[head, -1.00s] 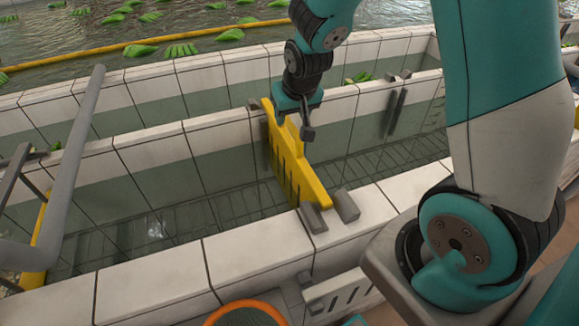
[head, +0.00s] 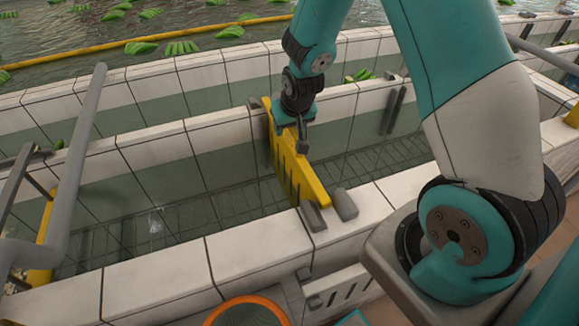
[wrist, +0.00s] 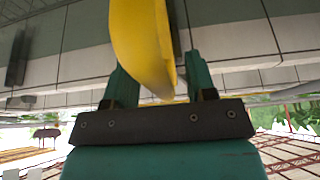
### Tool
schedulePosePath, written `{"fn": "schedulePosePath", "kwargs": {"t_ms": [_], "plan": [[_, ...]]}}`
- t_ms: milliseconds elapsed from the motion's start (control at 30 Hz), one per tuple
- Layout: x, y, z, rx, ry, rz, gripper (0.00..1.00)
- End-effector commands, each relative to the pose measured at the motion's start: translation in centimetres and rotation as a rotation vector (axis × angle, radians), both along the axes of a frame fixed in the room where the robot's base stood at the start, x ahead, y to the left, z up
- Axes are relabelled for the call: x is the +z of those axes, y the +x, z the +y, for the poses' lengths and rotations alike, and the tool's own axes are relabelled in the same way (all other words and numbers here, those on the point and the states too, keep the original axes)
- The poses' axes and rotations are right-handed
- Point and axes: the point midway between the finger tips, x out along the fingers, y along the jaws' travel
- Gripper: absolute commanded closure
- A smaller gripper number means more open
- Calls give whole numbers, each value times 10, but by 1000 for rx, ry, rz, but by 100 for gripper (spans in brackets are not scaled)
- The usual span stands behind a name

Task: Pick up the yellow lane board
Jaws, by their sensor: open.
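The yellow lane board (head: 301,176) stands upright across the water channel, with slots along its side. Its near end sits beside a grey guide block on the front tiled wall. My gripper (head: 294,138) is above the board's raised middle part, pointing down, its jaws low at the top edge. In the wrist view the yellow board (wrist: 143,38) passes between the two teal fingers of my open gripper (wrist: 158,80). A gap shows by the left finger; the right finger is close to the board, and I cannot tell whether it touches. The far jaw is hidden in the head view.
Tiled walls (head: 255,250) line the channel. Grey guide posts (head: 392,108) stand on the far wall. A grey pipe rail (head: 70,190) and another yellow board (head: 43,240) are at the left. Green banana bunches (head: 181,47) float behind. An orange-rimmed container (head: 247,305) is at the bottom.

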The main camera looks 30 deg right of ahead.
Motion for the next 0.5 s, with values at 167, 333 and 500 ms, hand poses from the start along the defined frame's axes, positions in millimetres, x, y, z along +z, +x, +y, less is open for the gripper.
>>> {"fn": "schedulePosePath", "kwargs": {"t_ms": [167, 333, 500], "plan": [[-2, 0, 0, 0, 0, 0, 49], [-5, 0, 0, 0, 0, 0, 49], [-5, 0, 0, 0, 0, 0, 49]]}}
